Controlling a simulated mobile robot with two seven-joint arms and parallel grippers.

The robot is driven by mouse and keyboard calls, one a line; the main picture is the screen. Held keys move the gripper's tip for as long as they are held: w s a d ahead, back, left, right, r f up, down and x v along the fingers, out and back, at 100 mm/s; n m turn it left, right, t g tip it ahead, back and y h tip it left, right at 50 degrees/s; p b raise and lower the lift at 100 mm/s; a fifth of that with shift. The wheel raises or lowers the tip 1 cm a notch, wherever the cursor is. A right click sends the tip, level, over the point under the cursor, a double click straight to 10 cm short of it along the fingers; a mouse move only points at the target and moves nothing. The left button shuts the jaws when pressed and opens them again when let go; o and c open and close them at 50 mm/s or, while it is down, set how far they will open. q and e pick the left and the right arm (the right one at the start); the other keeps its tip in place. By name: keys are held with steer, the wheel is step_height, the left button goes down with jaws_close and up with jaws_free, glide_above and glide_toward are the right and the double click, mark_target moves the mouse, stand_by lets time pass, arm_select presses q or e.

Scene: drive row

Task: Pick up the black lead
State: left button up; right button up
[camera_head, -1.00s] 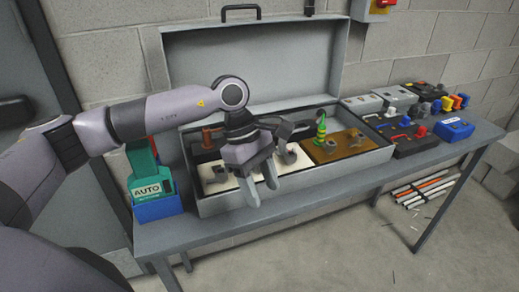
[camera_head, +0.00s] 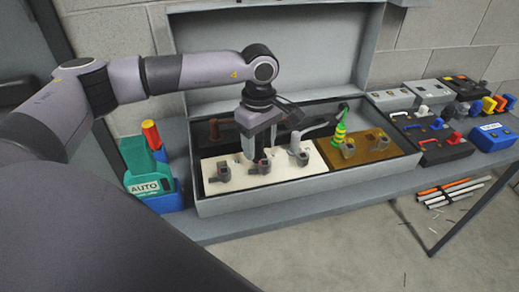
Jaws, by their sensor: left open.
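The open grey case (camera_head: 300,197) stands on the table. Inside it are a cream panel (camera_head: 285,174) with several grey clamp-like fittings and a brown panel (camera_head: 372,158). A brown lead end (camera_head: 214,128) stands at the back left of the case, and a green-and-yellow lead (camera_head: 340,130) stands farther right. A grey piece (camera_head: 300,148) stands upright at the right part of the cream panel. I cannot make out the black lead clearly; my left gripper hides part of the case. My left gripper (camera_head: 257,152) is open, pointing down over the cream panel. My right gripper is not in view.
The raised lid (camera_head: 300,50) stands behind the case. A teal meter (camera_head: 145,168) in a blue holder (camera_head: 165,200) stands left, beside a red-and-yellow item (camera_head: 152,135). Black and grey boxes and a blue box (camera_head: 492,137) are at right. The table's front strip is clear.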

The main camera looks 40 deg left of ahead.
arm_select(q)
steer(key=shift+f, duration=0.65)
jaws_close()
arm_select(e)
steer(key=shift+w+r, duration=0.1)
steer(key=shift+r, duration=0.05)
